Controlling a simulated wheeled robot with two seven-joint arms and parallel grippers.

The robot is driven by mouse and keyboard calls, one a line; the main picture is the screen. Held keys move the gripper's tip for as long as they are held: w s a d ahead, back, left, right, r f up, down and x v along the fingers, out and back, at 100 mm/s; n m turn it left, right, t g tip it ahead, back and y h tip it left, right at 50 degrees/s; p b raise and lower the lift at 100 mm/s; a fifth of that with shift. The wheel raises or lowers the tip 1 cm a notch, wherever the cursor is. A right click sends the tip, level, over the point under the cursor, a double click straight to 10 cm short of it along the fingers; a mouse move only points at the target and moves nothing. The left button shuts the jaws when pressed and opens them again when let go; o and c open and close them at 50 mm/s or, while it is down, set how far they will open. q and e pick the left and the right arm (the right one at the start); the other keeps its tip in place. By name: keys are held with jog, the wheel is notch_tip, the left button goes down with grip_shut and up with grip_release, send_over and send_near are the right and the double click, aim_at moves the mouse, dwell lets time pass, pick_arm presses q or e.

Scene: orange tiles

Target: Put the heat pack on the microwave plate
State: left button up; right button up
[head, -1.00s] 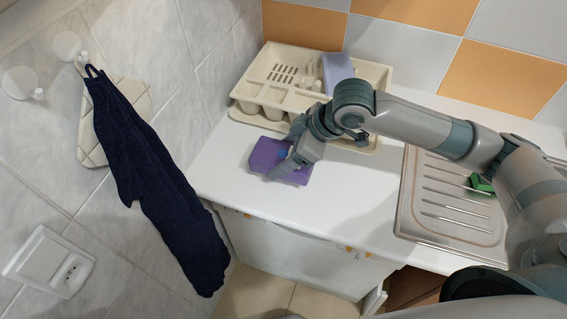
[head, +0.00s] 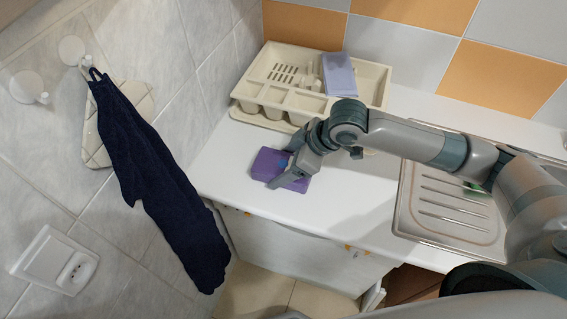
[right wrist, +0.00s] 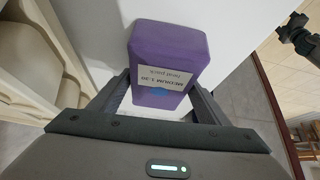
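The purple heat pack (head: 268,164) lies on the white counter; its white label shows in the right wrist view (right wrist: 165,78). My right gripper (head: 284,170) is at the pack, low over the counter. In the right wrist view its open fingers (right wrist: 160,100) stand on either side of the pack's near end; I cannot tell whether either finger touches it. The microwave plate is not in view. A dark jointed shape at the upper right of the right wrist view may be my left gripper (right wrist: 298,35); its fingers are unclear.
A cream dish rack (head: 262,92) stands behind the pack, with a lilac item (head: 339,75) in it. A metal sink drainboard (head: 445,212) lies to the right, with a green item (head: 476,187) partly hidden by my arm. A navy towel (head: 165,185) hangs on the left wall.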

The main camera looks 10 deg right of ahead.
jog(key=shift+o, duration=1.3)
jog(key=shift+r, duration=0.1)
jog(key=b+v, duration=0.2)
jog(key=v, duration=1)
jog(key=shift+r, duration=0.1)
jog(key=shift+o, duration=0.4)
